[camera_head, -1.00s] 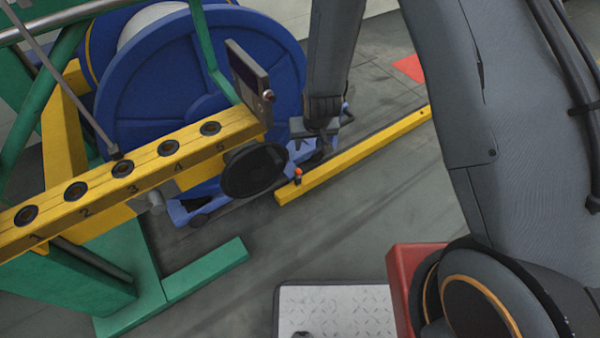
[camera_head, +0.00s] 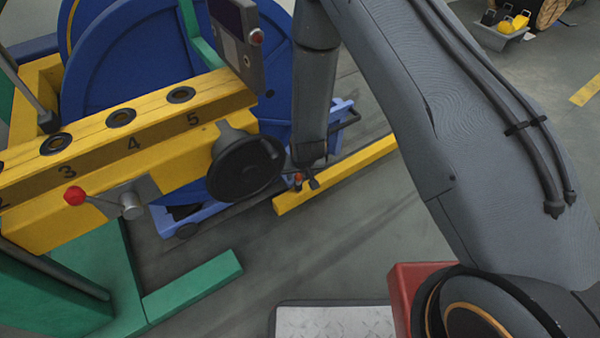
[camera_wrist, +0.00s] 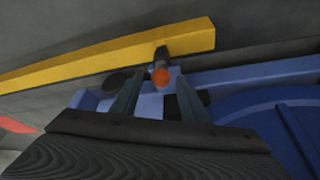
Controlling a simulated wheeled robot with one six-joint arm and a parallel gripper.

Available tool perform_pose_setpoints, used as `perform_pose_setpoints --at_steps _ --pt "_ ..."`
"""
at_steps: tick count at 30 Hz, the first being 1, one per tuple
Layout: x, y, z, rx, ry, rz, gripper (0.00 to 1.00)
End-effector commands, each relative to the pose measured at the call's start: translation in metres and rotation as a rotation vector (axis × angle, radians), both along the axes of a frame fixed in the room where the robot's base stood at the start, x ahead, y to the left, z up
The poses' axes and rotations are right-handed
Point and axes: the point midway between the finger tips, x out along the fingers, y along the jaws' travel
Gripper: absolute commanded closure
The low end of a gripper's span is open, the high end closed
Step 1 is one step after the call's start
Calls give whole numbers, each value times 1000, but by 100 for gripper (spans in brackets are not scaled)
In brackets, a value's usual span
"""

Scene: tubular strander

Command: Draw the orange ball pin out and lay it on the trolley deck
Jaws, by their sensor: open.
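The orange ball pin (camera_head: 298,177) stands at the yellow floor rail (camera_head: 350,172), beside the blue cradle (camera_head: 185,222) under the reel. In the wrist view its orange ball (camera_wrist: 163,79) shows between the fingertips, with a short grey piece behind it against the rail (camera_wrist: 110,60). My gripper (camera_head: 308,182) is low beside the pin, pointing down. In the wrist view my gripper (camera_wrist: 158,88) is open, with one finger on each side of the ball in the picture. I see no contact. A grey tread-plate deck (camera_head: 335,322), perhaps the trolley deck, shows at the bottom edge.
A green foot (camera_head: 190,285) lies on the floor. Floor right of it is clear.

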Motion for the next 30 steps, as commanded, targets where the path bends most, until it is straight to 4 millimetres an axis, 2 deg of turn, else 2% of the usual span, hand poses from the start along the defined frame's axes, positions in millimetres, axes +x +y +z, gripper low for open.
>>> perform_pose_setpoints --at_steps 1,5,15,22,23,30 --pt "3 0 -7 0 0 0 59" --pt "6 2 -15 0 0 0 59" --pt "7 2 -17 0 0 0 59" --pt "7 2 -17 0 0 0 98" --pt "7 2 -17 0 0 0 100" --pt "7 2 -13 0 -1 0 100"
